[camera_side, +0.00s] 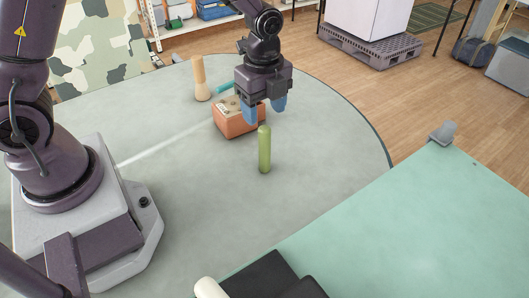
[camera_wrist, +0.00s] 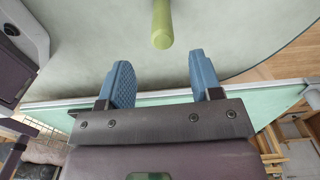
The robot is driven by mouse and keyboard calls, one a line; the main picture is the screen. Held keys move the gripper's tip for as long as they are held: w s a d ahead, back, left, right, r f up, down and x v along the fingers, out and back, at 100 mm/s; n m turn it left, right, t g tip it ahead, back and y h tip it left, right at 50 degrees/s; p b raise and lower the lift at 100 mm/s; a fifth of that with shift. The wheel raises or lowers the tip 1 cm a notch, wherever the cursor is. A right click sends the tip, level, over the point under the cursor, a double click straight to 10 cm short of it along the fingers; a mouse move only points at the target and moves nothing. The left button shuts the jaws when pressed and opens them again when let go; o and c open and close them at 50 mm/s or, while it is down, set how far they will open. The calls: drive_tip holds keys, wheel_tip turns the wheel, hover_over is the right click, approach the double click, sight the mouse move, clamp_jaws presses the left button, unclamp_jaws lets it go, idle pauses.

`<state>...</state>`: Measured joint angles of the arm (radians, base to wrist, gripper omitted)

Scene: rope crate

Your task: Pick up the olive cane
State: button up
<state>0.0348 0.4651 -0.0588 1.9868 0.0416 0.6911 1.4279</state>
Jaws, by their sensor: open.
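The olive cane (camera_side: 264,150) stands upright on the round grey table, a short green rod with a rounded top. In the wrist view the olive cane (camera_wrist: 162,24) shows at the top, beyond the fingertips and roughly between their lines. My gripper (camera_side: 264,109) points down with its two blue fingers apart, above and behind the cane in the side view. In the wrist view my gripper (camera_wrist: 160,72) is open with nothing between its fingers.
An orange-brown crate (camera_side: 232,125) stands behind the cane, partly under my gripper. A tan peg (camera_side: 200,78) stands upright and a teal rod (camera_side: 225,88) shows near the crate. A green table (camera_side: 430,220) lies at the right. The grey table (camera_side: 200,200) is clear in front.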

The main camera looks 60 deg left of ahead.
sight(265, 127)
wheel_tip(265, 127, down, 8)
drive_tip(key=shift+w+a+f, duration=0.1)
drive_tip(key=shift+w, duration=0.05)
clamp_jaws()
idle(0.5)
